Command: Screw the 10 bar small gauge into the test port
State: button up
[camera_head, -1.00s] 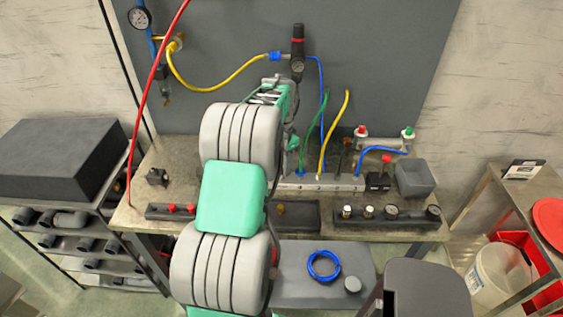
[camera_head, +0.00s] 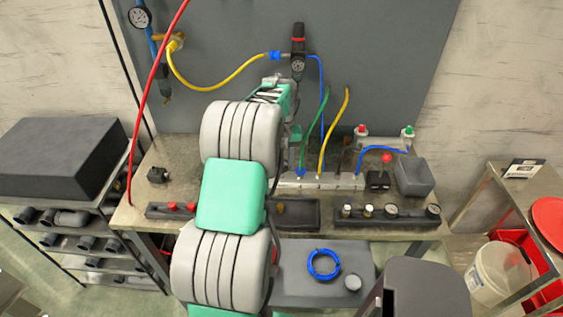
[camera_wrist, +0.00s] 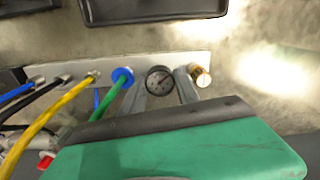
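A small round gauge (camera_wrist: 160,80) with a pale dial and dark rim faces the wrist camera, at the grey port block (camera_wrist: 188,62). Its scale is too small to read. My gripper (camera_wrist: 160,90) has one finger on each side of the gauge and seems closed on it. The gauge's stem and the port under it are hidden, so I cannot tell whether it is seated or threaded. A brass fitting (camera_wrist: 201,77) stands on the block just right of the right finger. In the head view my arm hides the gripper and the gauge; the port block (camera_head: 345,181) shows partly.
Green (camera_wrist: 112,98), yellow (camera_wrist: 60,105), black and blue hoses rise from the block close left of my gripper. A dark rack (camera_head: 378,221) with gauges and fittings sits at the bench's front right. A dark tray (camera_head: 314,229) lies left of it.

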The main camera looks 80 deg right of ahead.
jog(key=shift+w, duration=0.1)
grip_shut()
jog(key=m, duration=0.5)
jog(key=shift+m, duration=0.4)
jog(key=m, duration=1.9)
jog(key=shift+f, duration=0.1)
jog(key=shift+o, duration=1.1)
grip_release()
jog(key=shift+o, duration=1.2)
jog(key=shift+w, duration=0.15)
